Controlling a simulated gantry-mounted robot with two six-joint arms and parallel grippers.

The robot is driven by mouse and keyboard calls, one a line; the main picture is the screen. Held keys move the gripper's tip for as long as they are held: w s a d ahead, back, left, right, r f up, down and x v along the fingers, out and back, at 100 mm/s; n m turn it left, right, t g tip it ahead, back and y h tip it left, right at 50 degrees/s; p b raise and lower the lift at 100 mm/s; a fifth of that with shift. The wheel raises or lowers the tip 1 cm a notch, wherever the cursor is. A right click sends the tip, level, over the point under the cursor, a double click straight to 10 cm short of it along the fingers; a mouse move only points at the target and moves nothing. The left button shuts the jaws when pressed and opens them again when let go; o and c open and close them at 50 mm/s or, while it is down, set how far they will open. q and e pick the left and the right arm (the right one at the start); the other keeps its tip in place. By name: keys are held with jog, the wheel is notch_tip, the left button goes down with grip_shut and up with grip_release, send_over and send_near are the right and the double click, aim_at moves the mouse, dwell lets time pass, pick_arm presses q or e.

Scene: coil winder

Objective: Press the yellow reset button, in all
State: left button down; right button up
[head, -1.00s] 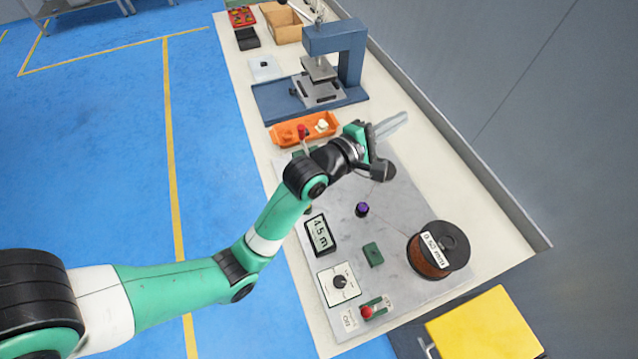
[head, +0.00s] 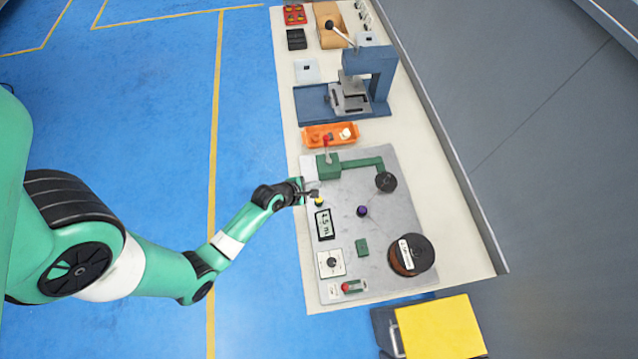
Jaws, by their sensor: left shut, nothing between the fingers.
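The yellow reset button (head: 320,201) is on the grey coil winder plate (head: 385,215), just above the display (head: 324,225) that reads about 4.5 m. My left gripper (head: 312,190) is shut and empty, at the left edge of the plate, close above and left of the button. I cannot tell whether its fingertips touch the button. My right gripper is not in the head view.
A green winder arm with a black disc (head: 386,182) stands behind the button. A wire spool (head: 411,255), a purple knob (head: 362,211), a dial (head: 331,263) and a red-handled switch (head: 352,287) are on the plate. An orange tray (head: 330,135) and a blue press (head: 372,82) stand farther back.

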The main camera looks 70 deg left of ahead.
pick_arm(q)
jog(key=b, duration=0.8)
send_over(316, 201)
notch_tip(316, 201, down, 8)
jog(key=shift+r, duration=0.2)
jog(key=shift+f, duration=0.6)
jog(key=shift+f+b, duration=0.15)
jog(key=shift+b, duration=0.15)
dwell(0.8)
jog(key=shift+f, duration=0.25)
jog(key=shift+f+b, duration=0.45)
jog(key=shift+f, duration=0.1)
dwell(0.6)
jog(key=shift+r+p, duration=0.95)
jog(key=shift+p, duration=0.1)
